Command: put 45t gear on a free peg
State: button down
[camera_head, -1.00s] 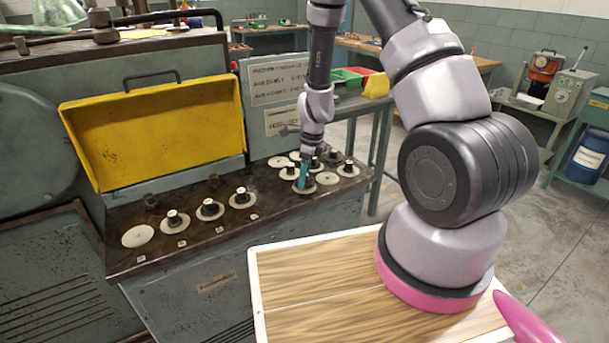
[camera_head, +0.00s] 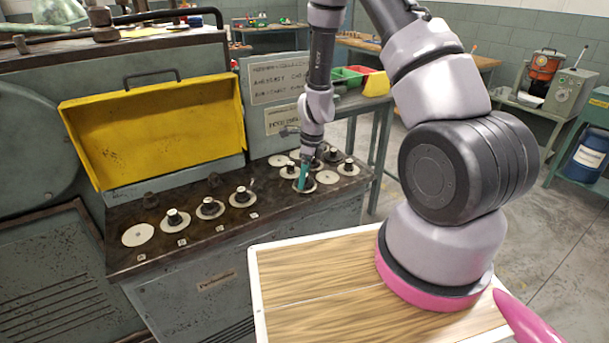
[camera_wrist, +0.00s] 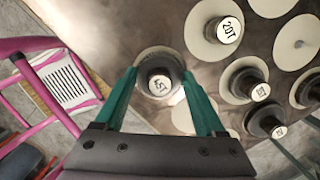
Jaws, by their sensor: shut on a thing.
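The 45t gear (camera_wrist: 158,84) has a dark round hub with a white label reading 45T. In the wrist view it sits between the teal fingers of my gripper (camera_wrist: 162,76), which is shut on its hub. In the head view my gripper (camera_head: 303,181) points down over the right part of the machine's dark shelf. A pale disc shows around the hub; whether the gear rests on a peg or hangs just above is hidden. A bare pale disc (camera_head: 327,177) with no hub lies just right of my gripper. Another bare disc (camera_head: 138,235) is at the shelf's left end.
A 20T gear (camera_wrist: 229,30) stands beside my gripper in the wrist view, with several more hubbed gears at right. A bare disc with a small central pin (camera_wrist: 298,43) lies near them. The open yellow cover (camera_head: 155,130) stands behind the shelf.

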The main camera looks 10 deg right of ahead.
jog(key=shift+f, duration=0.25)
grip_release()
notch_tip(320, 180, up, 24)
jog(key=d, duration=0.1)
jog(key=shift+s+d+f, duration=0.15)
jog(key=shift+s+d, duration=0.05)
jog(key=shift+s, duration=0.15)
dwell(0.9)
dwell(0.4)
